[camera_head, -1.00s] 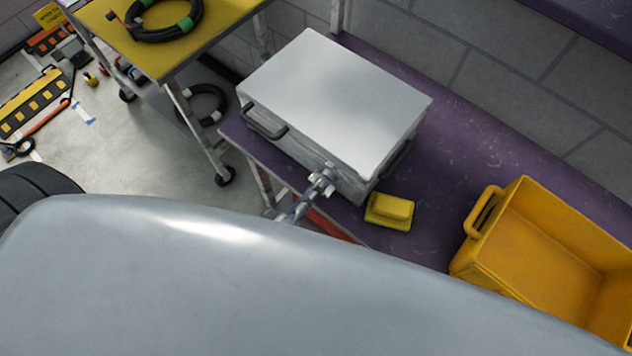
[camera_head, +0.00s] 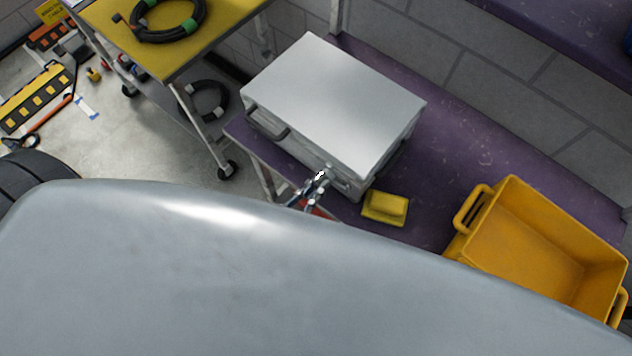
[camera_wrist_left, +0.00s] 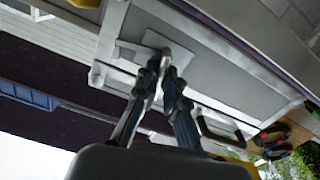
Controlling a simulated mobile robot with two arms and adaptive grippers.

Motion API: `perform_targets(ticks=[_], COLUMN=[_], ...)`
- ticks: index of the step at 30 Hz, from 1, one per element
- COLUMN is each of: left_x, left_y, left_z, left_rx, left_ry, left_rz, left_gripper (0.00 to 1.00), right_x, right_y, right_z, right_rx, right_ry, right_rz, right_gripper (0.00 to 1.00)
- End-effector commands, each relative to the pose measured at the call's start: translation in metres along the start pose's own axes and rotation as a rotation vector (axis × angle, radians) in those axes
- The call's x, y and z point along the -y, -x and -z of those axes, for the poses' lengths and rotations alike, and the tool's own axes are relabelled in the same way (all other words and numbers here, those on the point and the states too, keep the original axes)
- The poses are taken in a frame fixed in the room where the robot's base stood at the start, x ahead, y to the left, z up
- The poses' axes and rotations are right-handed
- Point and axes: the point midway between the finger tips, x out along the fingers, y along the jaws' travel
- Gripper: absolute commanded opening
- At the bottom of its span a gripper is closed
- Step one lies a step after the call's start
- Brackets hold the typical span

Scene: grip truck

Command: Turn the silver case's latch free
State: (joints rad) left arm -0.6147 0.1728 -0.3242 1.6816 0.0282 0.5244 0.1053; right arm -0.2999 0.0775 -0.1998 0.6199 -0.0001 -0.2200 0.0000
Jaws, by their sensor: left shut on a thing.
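The silver case (camera_head: 335,95) sits shut on a purple bench, its pale lid facing up. A dark handle (camera_head: 266,125) is on its left part. My left gripper (camera_head: 321,178) reaches the case's near front side, just under the lid edge. In the left wrist view, its two fingers (camera_wrist_left: 167,66) are close together against the case face (camera_wrist_left: 210,72), beside a pale square plate. The gripper is shut on the latch, which is mostly hidden by the fingertips. My right gripper is not in view.
A yellow sponge-like block (camera_head: 385,208) lies on the purple bench (camera_head: 450,150) right of the case. A yellow crate (camera_head: 550,245) stands farther right. A yellow-topped cart (camera_head: 200,50) with a coiled cable is at the left. My large grey arm link covers the lower picture.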

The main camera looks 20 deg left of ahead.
Motion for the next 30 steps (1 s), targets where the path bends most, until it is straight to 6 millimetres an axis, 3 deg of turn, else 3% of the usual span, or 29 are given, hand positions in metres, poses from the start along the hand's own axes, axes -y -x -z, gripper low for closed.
perform_targets(ticks=[10, 28, 30], left_x=[-0.0002, 0.0002, 0.0002], left_y=[0.0002, 0.0003, 0.0003], left_z=[-0.0006, -0.0012, -0.0012], left_rx=[0.003, 0.003, 0.003], left_ry=[-0.161, -0.199, -0.198], left_rz=[0.000, 0.000, 0.000], left_gripper=[0.00, 0.00, 0.22], right_x=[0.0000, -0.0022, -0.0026], right_y=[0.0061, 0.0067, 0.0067], right_z=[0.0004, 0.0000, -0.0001], right_rx=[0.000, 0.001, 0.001], right_ry=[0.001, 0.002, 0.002], right_rz=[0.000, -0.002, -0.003], right_gripper=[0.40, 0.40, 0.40])
